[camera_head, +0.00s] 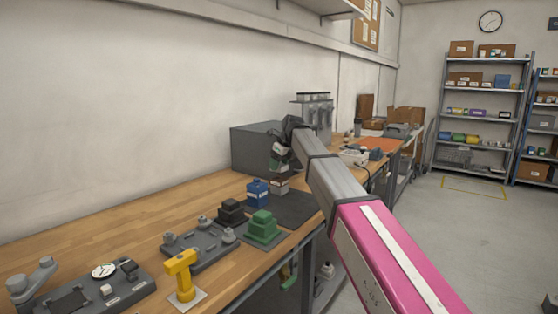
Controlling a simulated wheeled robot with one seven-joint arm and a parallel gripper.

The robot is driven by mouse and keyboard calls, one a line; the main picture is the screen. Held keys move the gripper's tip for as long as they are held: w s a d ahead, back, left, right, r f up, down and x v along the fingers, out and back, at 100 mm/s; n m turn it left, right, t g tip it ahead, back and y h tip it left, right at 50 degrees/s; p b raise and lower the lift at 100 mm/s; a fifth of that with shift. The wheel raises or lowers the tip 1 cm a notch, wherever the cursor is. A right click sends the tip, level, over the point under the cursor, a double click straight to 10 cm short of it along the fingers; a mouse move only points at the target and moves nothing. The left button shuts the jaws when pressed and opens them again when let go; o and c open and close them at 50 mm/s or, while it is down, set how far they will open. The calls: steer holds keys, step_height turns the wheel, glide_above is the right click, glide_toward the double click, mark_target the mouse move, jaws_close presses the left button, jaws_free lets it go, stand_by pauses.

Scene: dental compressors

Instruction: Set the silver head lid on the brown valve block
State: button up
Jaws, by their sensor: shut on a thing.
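My gripper (281,166) points down over the dark mat (300,207) on the workbench, beyond the blue block. It is small in this view, and its fingertips are hard to make out. A small stack stands right under it, with brown and grey parts (280,184); the brown part looks like the valve block. The gripper is shut on a small piece at the top of this stack, likely the silver head lid, but its outline is mostly hidden. I cannot tell whether the lid touches the brown block or is just above it.
A blue block (257,193), a black block (231,212) and a green block (264,227) stand nearby. A grey fixture plate (200,245) and a yellow T-shaped piece (182,275) are nearer. A large grey box (254,148) stands behind. The wooden bench (130,228) is bare along the wall.

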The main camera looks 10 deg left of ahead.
steer(key=shift+f, duration=1)
steer(key=shift+f, duration=0.65)
stand_by(1.6)
steer(key=o, duration=1.2)
steer(key=shift+o, duration=0.2)
steer(key=shift+r, duration=0.1)
steer(key=shift+r, duration=3.4)
